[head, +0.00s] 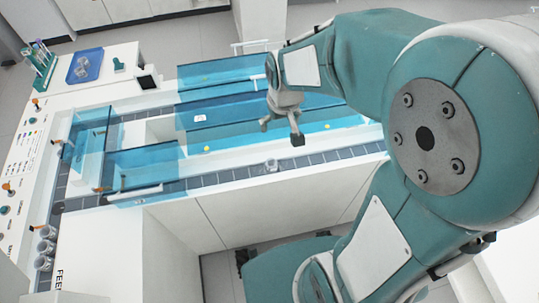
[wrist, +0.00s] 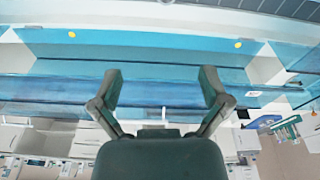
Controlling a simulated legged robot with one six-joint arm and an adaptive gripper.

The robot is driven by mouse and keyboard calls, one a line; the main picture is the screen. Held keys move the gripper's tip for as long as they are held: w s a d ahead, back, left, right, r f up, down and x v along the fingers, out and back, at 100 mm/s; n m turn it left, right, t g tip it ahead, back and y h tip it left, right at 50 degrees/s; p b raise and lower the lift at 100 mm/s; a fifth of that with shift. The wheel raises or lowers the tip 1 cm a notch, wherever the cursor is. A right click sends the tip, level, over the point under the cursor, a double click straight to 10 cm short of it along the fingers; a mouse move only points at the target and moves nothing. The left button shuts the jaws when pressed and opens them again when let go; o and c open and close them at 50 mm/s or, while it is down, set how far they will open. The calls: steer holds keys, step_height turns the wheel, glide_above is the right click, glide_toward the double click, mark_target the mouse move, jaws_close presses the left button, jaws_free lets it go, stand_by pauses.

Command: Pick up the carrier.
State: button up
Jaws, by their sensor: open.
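A small pale, clear-looking piece that appears to be the carrier (head: 271,165) sits on the dark near track lane in the head view. My gripper (head: 281,131) is above the machine, over the blue clear covers and apart from that piece. In the wrist view my gripper (wrist: 160,76) has its two fingers spread wide with nothing between them. The carrier's details are too small to tell, and I cannot make it out surely in the wrist view.
Blue clear covers (head: 145,168) stand along the track (head: 225,176). A blue tray (head: 85,66) and a green tube rack (head: 40,62) stand on the white bench at the far left. Orange-topped knobs line the left panel. Floor lies beyond the machine.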

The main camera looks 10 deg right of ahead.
steer(key=g, duration=0.2)
glide_above(271, 164)
step_height(271, 164, down, 11)
steer(key=shift+n, duration=0.3)
steer(key=f, duration=0.6)
steer(key=shift+a+f, duration=0.1)
steer(key=shift+a, duration=0.15)
steer(key=f, duration=0.2)
steer(key=s+f, duration=0.1)
steer(key=f, duration=0.1)
steer(key=shift+d+f, duration=0.1)
steer(key=shift+d, duration=0.1)
steer(key=shift+f, duration=0.5)
steer(key=c, duration=0.9)
